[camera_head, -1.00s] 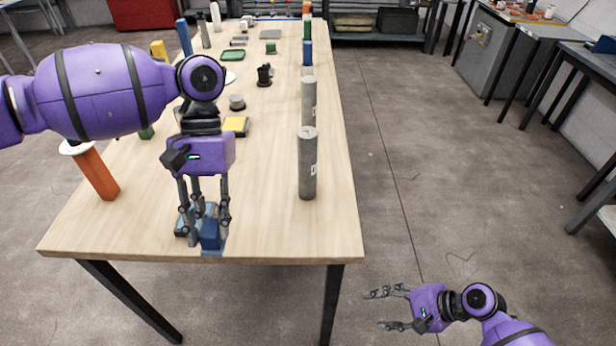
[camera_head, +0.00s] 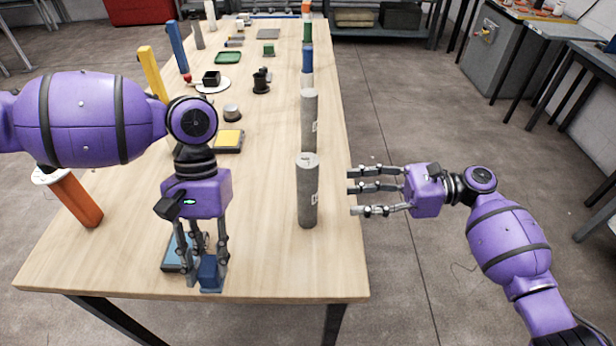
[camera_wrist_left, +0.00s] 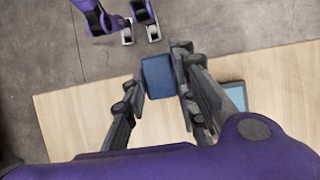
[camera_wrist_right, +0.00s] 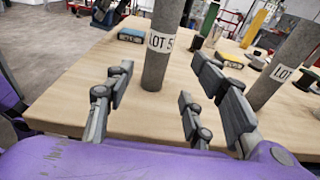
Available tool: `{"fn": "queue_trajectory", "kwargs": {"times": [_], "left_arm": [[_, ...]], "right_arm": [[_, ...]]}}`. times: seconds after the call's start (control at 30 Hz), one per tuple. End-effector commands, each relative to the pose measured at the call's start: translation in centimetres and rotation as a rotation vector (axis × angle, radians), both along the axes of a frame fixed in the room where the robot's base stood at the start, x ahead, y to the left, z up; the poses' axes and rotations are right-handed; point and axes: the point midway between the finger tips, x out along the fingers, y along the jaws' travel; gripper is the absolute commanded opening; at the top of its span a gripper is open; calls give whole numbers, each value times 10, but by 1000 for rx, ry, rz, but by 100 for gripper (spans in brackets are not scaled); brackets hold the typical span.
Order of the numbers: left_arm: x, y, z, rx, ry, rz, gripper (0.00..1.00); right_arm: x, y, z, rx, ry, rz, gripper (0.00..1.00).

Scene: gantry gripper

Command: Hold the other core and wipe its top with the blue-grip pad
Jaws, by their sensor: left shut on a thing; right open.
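Two grey cylindrical cores stand upright along the table's right side. The nearer core (camera_head: 307,195) is close to the front corner and the farther core (camera_head: 310,120) is behind it. My left gripper (camera_head: 206,258) points down near the front edge, shut on the blue-grip pad (camera_head: 210,274); the blue grip (camera_wrist_left: 158,77) also shows between its fingers in the left wrist view. My right gripper (camera_head: 360,188) is open and empty, right of the nearer core and apart from it. In the right wrist view, this core (camera_wrist_right: 160,45) stands beyond and between the open fingers.
A box with a light-blue top (camera_head: 173,254) sits beside the pad, partly hidden by my left gripper. A yellow-topped box (camera_head: 229,139) and an orange post (camera_head: 78,200) stand further left or back. The table (camera_head: 265,255) is clear between pad and nearer core.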

Motion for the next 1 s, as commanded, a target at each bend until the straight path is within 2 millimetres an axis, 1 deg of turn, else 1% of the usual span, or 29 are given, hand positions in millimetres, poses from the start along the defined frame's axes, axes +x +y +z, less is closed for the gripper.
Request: {"fn": "queue_trajectory", "kwargs": {"times": [0.17,0.27,0.53,0.6,0.7,0.83,1.0], "left_arm": [[-3,0,-4,-1,5,0,2],[-3,0,-8,-1,9,0,2],[-5,0,-21,-1,23,-1,2],[-3,0,-9,-1,10,0,2],[-2,0,-2,-1,3,0,2],[-2,0,1,0,-1,-1,2],[-1,0,3,0,-3,-1,2]], "right_arm": [[-1,12,0,9,5,6,50],[-1,24,-1,9,4,6,50],[-1,64,-6,9,3,5,50],[0,74,-3,8,3,4,50],[0,85,-3,9,0,3,50],[0,95,-6,7,0,3,50],[0,100,-8,7,2,3,50]]}}
